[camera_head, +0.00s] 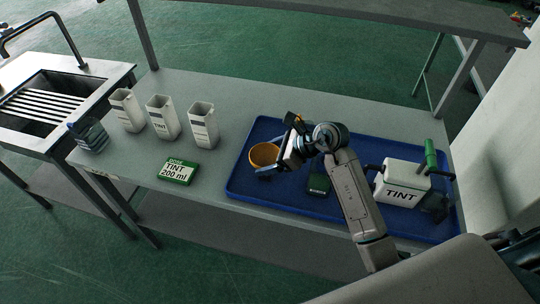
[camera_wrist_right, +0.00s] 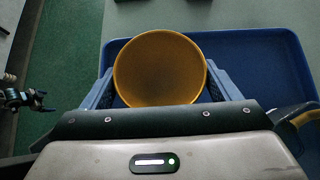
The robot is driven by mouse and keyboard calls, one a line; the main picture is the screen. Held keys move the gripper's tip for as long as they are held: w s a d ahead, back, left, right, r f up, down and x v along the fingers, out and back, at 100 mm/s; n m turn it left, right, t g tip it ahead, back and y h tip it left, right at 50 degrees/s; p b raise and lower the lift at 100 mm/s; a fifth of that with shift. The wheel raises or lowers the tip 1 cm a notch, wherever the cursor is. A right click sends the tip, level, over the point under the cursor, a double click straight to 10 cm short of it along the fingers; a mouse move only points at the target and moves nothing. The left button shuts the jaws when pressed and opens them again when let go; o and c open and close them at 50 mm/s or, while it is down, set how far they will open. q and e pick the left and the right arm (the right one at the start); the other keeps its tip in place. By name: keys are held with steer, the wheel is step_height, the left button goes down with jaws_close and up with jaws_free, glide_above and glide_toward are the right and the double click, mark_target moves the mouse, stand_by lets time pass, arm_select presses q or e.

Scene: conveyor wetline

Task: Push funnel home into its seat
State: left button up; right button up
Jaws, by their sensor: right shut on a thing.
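A yellow-orange funnel (camera_head: 263,156) is above or on the left part of the blue tray (camera_head: 240,186); the view does not settle whether it touches anything below. My right gripper (camera_head: 280,159) is shut on it. In the right wrist view the funnel's round mouth (camera_wrist_right: 160,68) faces the camera, between the two blue-grey fingers. The funnel's lower end and any seat beneath are hidden. A small dark jointed part (camera_wrist_right: 22,99) at the left edge of the right wrist view may be my left gripper; its jaws are unclear.
A white TINT container (camera_head: 402,184) with a green upright part (camera_head: 430,153) stands on the tray's right. A dark green block (camera_head: 318,184) lies mid-tray.

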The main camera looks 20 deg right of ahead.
steer(key=shift+f+b, duration=0.8)
steer(key=shift+f, duration=0.1)
steer(key=o, duration=1.1)
steer(key=shift+r, duration=0.1)
step_height(320, 180, up, 3)
steer(key=shift+f+b, duration=0.2)
steer(key=shift+b, duration=0.7)
steer(key=shift+s+a+r+b, duration=0.2)
steer(key=shift+s+r+b, duration=0.1)
steer(key=shift+s, duration=0.3)
steer(key=s+a+b, duration=0.1)
steer(key=s, duration=0.3)
steer(key=s+a+r+b, duration=0.1)
steer(key=s+a, duration=0.1)
steer(key=s, duration=0.3)
steer(key=s+a+b, duration=0.1)
steer(key=s+b, duration=0.1)
steer(key=s, duration=0.3)
steer(key=shift+a+r, duration=0.2)
steer(key=shift+r, duration=0.15)
